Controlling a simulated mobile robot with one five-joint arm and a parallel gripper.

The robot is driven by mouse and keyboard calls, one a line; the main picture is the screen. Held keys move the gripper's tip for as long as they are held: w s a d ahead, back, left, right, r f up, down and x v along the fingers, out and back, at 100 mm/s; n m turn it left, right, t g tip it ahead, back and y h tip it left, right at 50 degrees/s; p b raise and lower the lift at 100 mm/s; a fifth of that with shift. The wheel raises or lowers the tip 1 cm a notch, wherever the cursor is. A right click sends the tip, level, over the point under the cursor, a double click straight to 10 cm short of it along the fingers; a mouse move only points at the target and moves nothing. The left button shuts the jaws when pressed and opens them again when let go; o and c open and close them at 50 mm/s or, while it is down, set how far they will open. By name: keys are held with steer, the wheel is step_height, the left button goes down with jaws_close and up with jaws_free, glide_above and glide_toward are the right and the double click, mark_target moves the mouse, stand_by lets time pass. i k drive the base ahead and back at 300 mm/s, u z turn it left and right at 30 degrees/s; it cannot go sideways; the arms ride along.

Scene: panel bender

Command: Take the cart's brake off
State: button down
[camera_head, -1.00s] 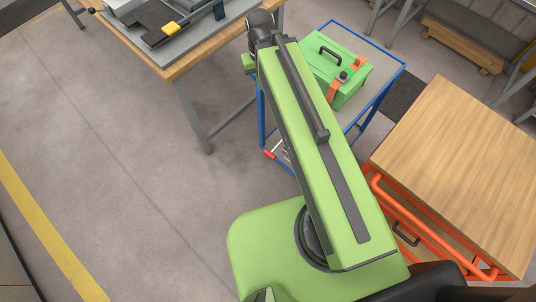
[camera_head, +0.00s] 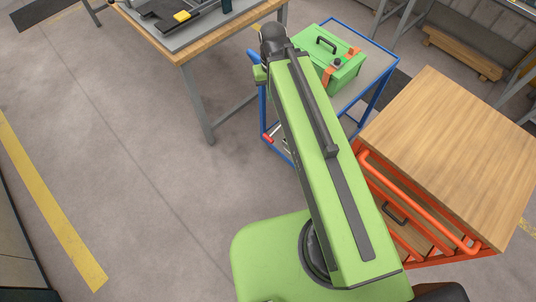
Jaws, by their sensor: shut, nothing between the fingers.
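A blue-framed cart (camera_head: 377,88) with a grey top stands behind my arm, partly covered by it. A small red-tipped lever (camera_head: 268,138) sits low at its near left corner and looks like the brake; its exact position is too small to tell. My arm reaches up across the picture to a dark wrist joint near the cart's left end. My gripper's fingers are hidden beyond the wrist, so I cannot see them or any contact with the lever.
A green toolbox (camera_head: 324,62) with orange straps rests on the blue cart. An orange-framed cart with a wooden top (camera_head: 455,150) stands close at right. A workbench (camera_head: 190,55) stands at upper left. The floor (camera_head: 130,150) at left is clear.

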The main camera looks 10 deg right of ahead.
mark_target(266, 135)
steer(key=z, duration=0.1)
steer(key=k, duration=0.65)
steer(key=z, duration=1.05)
steer(key=k, duration=1.15)
steer(key=u, duration=2.6)
steer(key=i, duration=1)
